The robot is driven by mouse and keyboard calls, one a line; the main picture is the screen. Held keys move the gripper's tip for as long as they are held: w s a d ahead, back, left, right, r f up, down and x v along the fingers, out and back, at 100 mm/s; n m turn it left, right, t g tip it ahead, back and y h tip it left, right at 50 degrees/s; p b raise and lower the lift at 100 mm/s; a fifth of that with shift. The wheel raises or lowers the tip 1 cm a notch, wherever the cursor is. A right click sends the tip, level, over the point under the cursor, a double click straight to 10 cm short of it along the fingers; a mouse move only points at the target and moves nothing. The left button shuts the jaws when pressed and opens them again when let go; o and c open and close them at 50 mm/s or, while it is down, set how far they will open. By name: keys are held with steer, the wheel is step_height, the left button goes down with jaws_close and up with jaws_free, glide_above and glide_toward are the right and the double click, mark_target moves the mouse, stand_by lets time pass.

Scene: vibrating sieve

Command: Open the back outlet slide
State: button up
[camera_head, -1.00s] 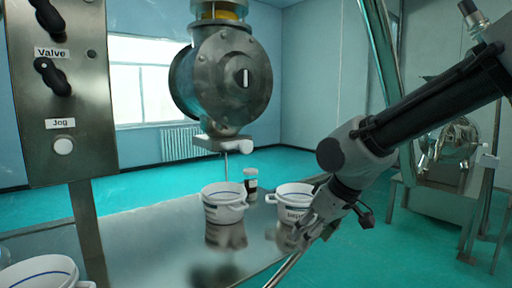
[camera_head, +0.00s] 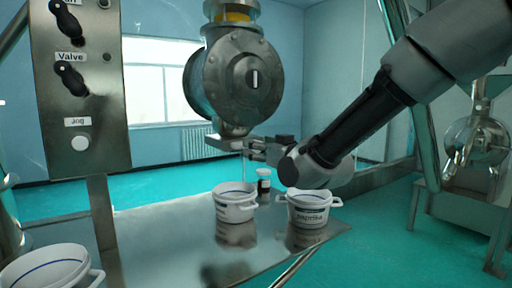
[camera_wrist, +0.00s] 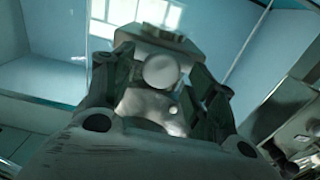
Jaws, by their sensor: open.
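The outlet slide (camera_head: 228,143) is a flat metal plate under the round metal valve housing (camera_head: 238,82) in the head view. My gripper (camera_head: 254,146) is at its right end, reaching in from the right at about the same height. In the wrist view the slide's plate (camera_wrist: 155,38) lies ahead, with a round pale knob (camera_wrist: 161,71) in front of it. My gripper (camera_wrist: 160,84) is open, with one finger on each side of the knob. I cannot tell whether the fingers touch it. In the head view my gripper hides the knob.
A white bucket (camera_head: 235,205) and a bucket labelled Paprika (camera_head: 308,212) stand on the metal table (camera_head: 170,235) below. Another bucket (camera_head: 50,272) is at the front left. A control panel (camera_head: 80,100) stands at left.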

steer(key=shift+x, duration=1.2)
steer(key=shift+c, duration=0.5)
